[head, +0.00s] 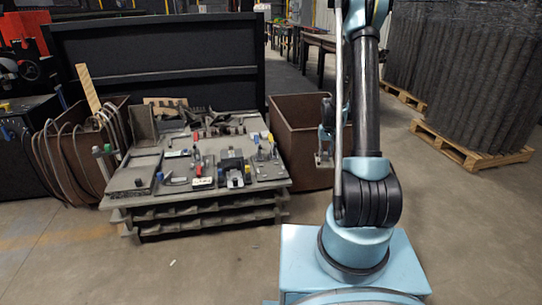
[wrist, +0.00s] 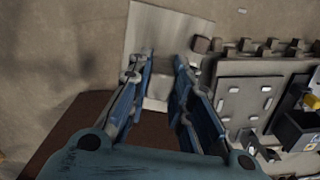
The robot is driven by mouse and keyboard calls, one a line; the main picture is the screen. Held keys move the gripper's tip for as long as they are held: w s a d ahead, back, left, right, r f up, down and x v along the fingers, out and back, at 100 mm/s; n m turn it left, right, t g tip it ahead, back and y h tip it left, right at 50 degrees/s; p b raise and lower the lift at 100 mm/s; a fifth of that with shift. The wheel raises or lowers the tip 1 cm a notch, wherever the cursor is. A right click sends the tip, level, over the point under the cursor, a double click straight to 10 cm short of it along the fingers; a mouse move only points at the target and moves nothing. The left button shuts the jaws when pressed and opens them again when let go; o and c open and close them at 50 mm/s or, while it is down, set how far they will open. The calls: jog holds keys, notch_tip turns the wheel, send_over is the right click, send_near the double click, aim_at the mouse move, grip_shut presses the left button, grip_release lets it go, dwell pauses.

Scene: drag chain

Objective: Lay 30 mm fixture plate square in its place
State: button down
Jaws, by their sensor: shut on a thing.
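My gripper (wrist: 164,57) has its two blue fingers apart with a pale grey plate (wrist: 172,28) between and beyond their tips. It is shut on this plate, which I take to be the fixture plate. The exact contact is hard to see. In the head view my gripper (head: 324,150) hangs in front of the right brown bin, to the right of the work table; the plate is too small there to tell clearly. The table (head: 205,200) carries grey fixtures and clamps. Which spot is the plate's place, I cannot tell.
A grey fixture with pale slots (wrist: 243,98) lies right of the fingers in the wrist view, near dark blocks. Brown bins (head: 290,110) (head: 62,150) flank the table. A dark panel (head: 160,60) stands behind. Wrapped stacks on pallets (head: 465,148) are at right.

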jog(key=w+a+f+n, duration=0.2)
jog(key=w+a+n, duration=0.2)
jog(key=a+n, duration=0.3)
jog(key=w+a+f+n, duration=0.3)
jog(key=a+n, duration=0.4)
jog(key=a, duration=0.4)
jog(key=w+a+f+n, duration=0.2)
jog(key=w+a+n, duration=0.3)
jog(key=a+n, duration=0.2)
jog(key=shift+a+f, duration=0.35)
jog(key=shift+a, duration=0.9)
jog(key=shift+d+f, duration=0.1)
jog(key=shift+f, duration=2.5)
jog(key=shift+s+f, duration=0.1)
jog(key=shift+f, duration=0.85)
jog(key=c, duration=1.4)
grip_release()
jog(key=shift+o, duration=0.2)
jog(key=shift+r, duration=0.1)
